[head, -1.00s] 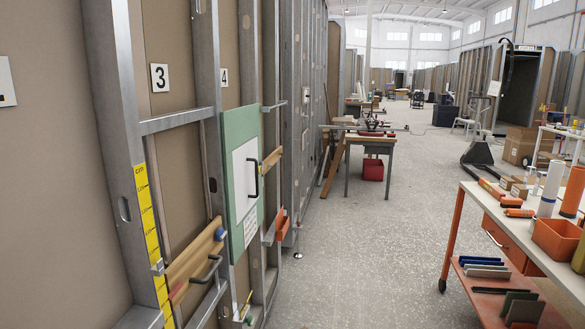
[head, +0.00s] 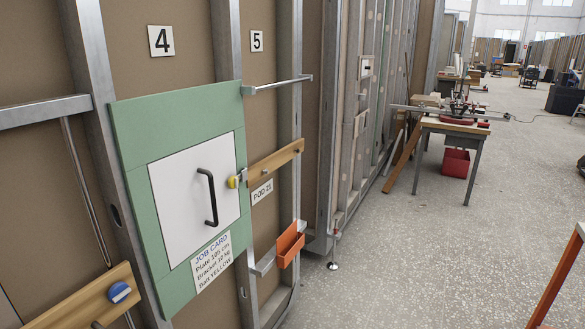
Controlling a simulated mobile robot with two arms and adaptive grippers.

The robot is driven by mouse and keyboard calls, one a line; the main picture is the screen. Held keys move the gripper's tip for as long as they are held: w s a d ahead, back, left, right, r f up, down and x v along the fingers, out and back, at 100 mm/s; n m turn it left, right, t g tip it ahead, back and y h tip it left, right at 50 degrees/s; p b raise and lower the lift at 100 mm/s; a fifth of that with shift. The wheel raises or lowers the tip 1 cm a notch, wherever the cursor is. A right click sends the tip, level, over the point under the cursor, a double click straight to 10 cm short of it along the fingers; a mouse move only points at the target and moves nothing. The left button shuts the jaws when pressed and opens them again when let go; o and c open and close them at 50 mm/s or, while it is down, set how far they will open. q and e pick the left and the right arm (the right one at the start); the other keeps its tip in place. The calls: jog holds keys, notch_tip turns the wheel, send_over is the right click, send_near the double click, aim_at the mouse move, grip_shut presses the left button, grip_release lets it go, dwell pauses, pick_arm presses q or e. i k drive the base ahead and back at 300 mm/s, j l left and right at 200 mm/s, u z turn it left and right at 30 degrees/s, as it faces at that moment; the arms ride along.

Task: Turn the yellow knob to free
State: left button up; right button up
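The yellow knob (head: 233,182) is small and sits at the right edge of a white door panel (head: 180,207), at the left end of a wooden rail. The white panel has a black handle (head: 210,196) and is set in a green board (head: 176,112). The panel looks closed. The knob's exact turn position is too small to tell. Neither of my grippers is in view.
A job card (head: 212,262) is on the green board. A blue knob (head: 120,292) is on a lower wooden rail at left. An orange bin (head: 289,245) hangs right of the board. A workbench (head: 454,127) stands farther back.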

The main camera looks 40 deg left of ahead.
aim_at(233, 182)
jog(key=i+l+u, duration=0.1)
jog(key=i+u, duration=0.25)
jog(key=i, duration=0.25)
jog(key=i+l+u, duration=0.35)
jog(key=i, duration=0.2)
jog(key=i+l+u, duration=0.35)
jog(key=i, duration=0.2)
